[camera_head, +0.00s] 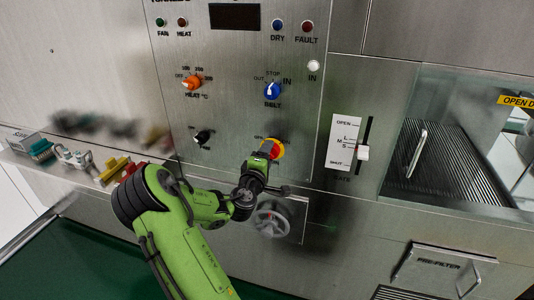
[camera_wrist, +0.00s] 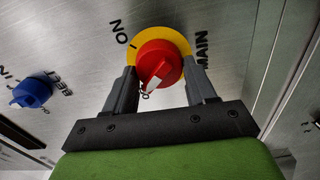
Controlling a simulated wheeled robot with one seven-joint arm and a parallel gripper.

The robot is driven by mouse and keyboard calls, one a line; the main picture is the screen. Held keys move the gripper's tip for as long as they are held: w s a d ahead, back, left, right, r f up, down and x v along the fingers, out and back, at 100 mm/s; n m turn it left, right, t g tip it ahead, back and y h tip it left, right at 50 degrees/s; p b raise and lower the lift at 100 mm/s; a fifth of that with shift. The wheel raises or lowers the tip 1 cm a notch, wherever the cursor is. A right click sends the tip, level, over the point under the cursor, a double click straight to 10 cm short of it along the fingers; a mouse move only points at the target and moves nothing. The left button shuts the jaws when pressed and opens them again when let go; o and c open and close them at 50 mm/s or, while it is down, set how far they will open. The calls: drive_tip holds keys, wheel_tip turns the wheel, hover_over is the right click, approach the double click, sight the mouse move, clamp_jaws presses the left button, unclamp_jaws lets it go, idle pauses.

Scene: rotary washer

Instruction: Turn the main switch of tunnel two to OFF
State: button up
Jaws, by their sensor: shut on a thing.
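The main switch is a red round knob (camera_head: 277,153) on a yellow ring, low on the steel control panel (camera_head: 240,130). In the wrist view the red knob (camera_wrist: 159,62) sits between the two dark fingers of my gripper (camera_wrist: 160,88), which are shut on its sides. The knob's white mark lies toward its lower left, beside a partly hidden letter "O". "ON" stands at the ring's upper left and "MAIN" at its right. In the head view my gripper (camera_head: 266,150) covers part of the switch. The panel's title is cut off at the top.
A blue belt knob (camera_head: 272,90), an orange heat knob (camera_head: 191,83) and a black knob (camera_head: 202,137) are nearby. A grey handwheel (camera_head: 271,221) is below my gripper. A slider (camera_head: 362,153) is at right. Several small items stand on a ledge (camera_head: 90,176) at left.

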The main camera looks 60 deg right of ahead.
drive_tip(key=shift+n, duration=0.4)
drive_tip(key=o, duration=1)
drive_tip(key=s+a+b, duration=0.2)
drive_tip(key=a+b, duration=0.9)
drive_tip(key=a, duration=0.4)
drive_tip(key=shift+s+a, duration=0.25)
drive_tip(key=shift+a, duration=0.05)
